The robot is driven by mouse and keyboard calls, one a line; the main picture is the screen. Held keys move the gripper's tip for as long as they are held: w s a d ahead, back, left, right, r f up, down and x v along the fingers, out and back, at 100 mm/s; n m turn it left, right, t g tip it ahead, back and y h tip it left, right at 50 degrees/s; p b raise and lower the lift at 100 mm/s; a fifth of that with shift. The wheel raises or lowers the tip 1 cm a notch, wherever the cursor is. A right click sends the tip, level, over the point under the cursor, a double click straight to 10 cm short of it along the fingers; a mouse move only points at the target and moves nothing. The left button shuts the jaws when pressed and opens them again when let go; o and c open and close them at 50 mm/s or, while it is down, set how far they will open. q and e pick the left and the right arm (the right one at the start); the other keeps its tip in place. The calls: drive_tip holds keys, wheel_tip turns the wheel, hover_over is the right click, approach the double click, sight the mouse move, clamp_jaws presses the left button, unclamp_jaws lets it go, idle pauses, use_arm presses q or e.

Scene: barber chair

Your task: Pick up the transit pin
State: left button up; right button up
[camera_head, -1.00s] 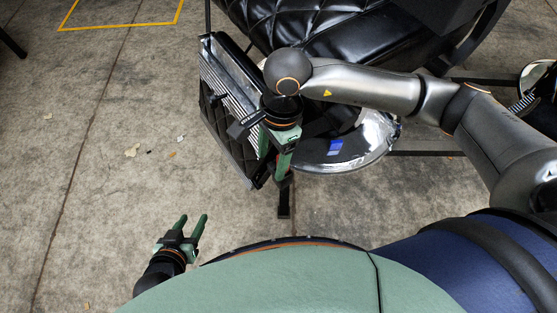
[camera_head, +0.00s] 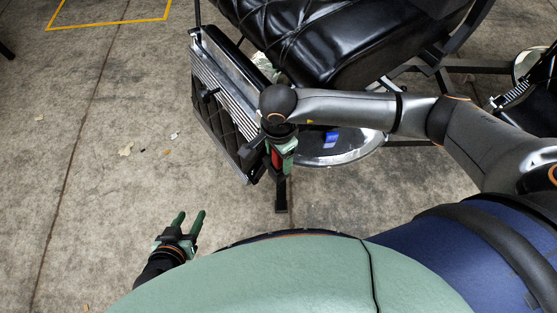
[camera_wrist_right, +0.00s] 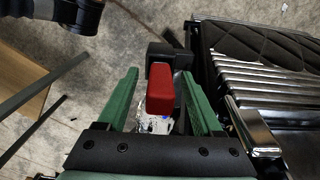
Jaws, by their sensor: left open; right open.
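The transit pin, seen as a red block-shaped handle (camera_wrist_right: 160,92), is in the right wrist view, in front of a black block (camera_wrist_right: 168,55). It lies between the two green fingers of my right gripper (camera_wrist_right: 158,74), with a gap on each side. In the head view a bit of red (camera_head: 275,159) shows beside my right gripper (camera_head: 284,158), at the footrest's lower right edge. The rest of the pin is hidden. My left gripper (camera_head: 190,215) is open and empty, low at the left above the floor.
The barber chair's black quilted footrest with a ribbed metal plate (camera_head: 213,88) is close beside my right gripper. The black seat (camera_head: 360,50) is above, and the round chrome base (camera_head: 350,150) is at the right.

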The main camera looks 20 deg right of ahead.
drive_tip(key=shift+f, duration=0.55)
clamp_jaws()
drive_tip(key=shift+r, duration=0.1)
